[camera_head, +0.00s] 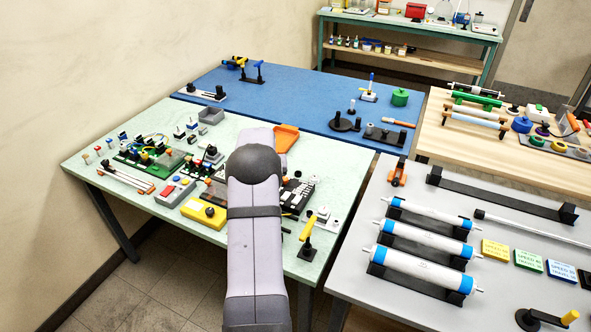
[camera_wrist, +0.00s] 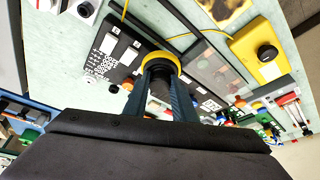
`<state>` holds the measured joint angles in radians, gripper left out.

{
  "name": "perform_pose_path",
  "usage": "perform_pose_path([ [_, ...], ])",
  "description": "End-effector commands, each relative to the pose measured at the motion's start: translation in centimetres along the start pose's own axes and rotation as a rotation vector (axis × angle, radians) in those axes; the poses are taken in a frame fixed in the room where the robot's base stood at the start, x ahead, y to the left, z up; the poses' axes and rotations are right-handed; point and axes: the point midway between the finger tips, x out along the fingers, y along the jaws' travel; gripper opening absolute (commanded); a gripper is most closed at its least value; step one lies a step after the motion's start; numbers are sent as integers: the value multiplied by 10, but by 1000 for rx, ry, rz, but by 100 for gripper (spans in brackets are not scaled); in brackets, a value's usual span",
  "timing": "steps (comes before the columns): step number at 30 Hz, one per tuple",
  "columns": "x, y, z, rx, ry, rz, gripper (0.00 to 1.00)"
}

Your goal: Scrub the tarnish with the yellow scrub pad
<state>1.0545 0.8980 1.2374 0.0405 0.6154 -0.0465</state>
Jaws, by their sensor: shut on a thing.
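In the wrist view, my gripper (camera_wrist: 162,84) is shut on the dark handle of the round yellow scrub pad (camera_wrist: 161,55). The pad's yellow rim shows beyond the fingertips, above a black panel with white lettering (camera_wrist: 118,52). Its underside is hidden, so I cannot tell whether it touches anything. A yellowish plate with brown blotches (camera_wrist: 224,10), which looks like the tarnish, lies at the top edge, apart from the pad and partly cut off. In the head view my arm hides the gripper, the pad and the plate.
A yellow box with a black knob (camera_wrist: 262,52) stands right of the pad; it also shows in the head view (camera_head: 204,211). Small parts crowd the pale green bench (camera_head: 334,178). An orange tray (camera_head: 286,138) lies behind my arm. A yellow-handled tool (camera_head: 306,233) stands at right.

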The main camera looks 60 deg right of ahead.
Motion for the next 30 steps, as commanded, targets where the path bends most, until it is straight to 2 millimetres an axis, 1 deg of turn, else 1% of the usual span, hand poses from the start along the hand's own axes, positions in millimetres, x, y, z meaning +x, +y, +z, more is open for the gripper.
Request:
perform_pose_path([
  [1,-6,-18,9,-32,-3,-14,3],
  [3,-9,-37,22,-74,-3,-29,3],
  [6,-13,-61,41,-126,-3,-47,3],
  [9,-17,-78,57,-167,-2,-60,3],
  [12,-21,-90,71,-198,-1,-69,3],
  [15,-24,-97,80,-219,0,-75,3],
  [19,-25,-102,86,-233,0,-79,3],
  [30,-25,-103,88,-235,0,-80,3],
])
